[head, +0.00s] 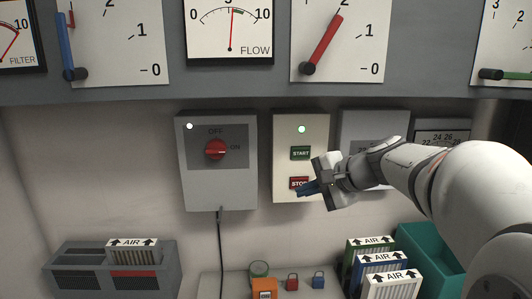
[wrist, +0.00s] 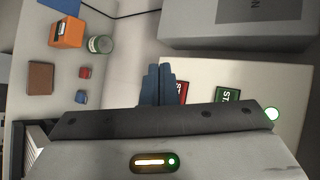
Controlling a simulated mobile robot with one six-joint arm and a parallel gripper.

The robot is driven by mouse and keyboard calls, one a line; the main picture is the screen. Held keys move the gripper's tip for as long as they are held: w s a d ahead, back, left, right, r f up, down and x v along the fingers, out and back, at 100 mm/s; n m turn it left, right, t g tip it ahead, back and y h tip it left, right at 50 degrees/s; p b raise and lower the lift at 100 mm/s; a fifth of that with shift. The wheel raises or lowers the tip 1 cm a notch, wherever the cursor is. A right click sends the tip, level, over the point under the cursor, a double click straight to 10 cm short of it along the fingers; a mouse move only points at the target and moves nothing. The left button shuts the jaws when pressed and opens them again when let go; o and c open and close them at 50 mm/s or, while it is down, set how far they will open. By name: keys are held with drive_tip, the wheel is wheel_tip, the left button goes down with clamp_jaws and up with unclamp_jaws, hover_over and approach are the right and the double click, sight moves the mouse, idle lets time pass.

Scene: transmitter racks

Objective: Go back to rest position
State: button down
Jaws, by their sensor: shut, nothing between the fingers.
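My gripper (head: 306,189) is shut and empty, its blue fingers pressed together, on an arm that reaches in from the right. In the wrist view the shut fingers (wrist: 157,86) lie beside the red button. In the head view they overlap the lower edge of the red STOP button (head: 297,182); I cannot tell whether they touch it. The button also shows partly in the wrist view (wrist: 184,91). Above it on the pale box (head: 286,170) are the green START button (head: 301,153) and a lit green lamp (head: 302,129).
A grey switch box (head: 218,185) with a red knob (head: 216,149) is to the left. A grey box (head: 360,128) stands behind my gripper. Below are AIR filters (head: 391,285), an orange block (head: 264,287) and small padlocks (head: 318,280). Gauges (head: 230,30) line the panel above.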

drive_tip(key=s+f+n+g+h, duration=0.2)
drive_tip(key=s+f+n, duration=0.3)
drive_tip(key=s+f, duration=0.3)
drive_tip(key=s+d+f+n+g+h, duration=0.1)
drive_tip(key=s+f+n+g+h, duration=0.2)
drive_tip(key=s, duration=1.1)
wheel_tip(320, 180, down, 5)
drive_tip(key=n+h, duration=0.2)
drive_tip(key=n, duration=0.1)
drive_tip(key=shift+s+d+n+h, duration=0.2)
drive_tip(key=shift+n+h, duration=0.1)
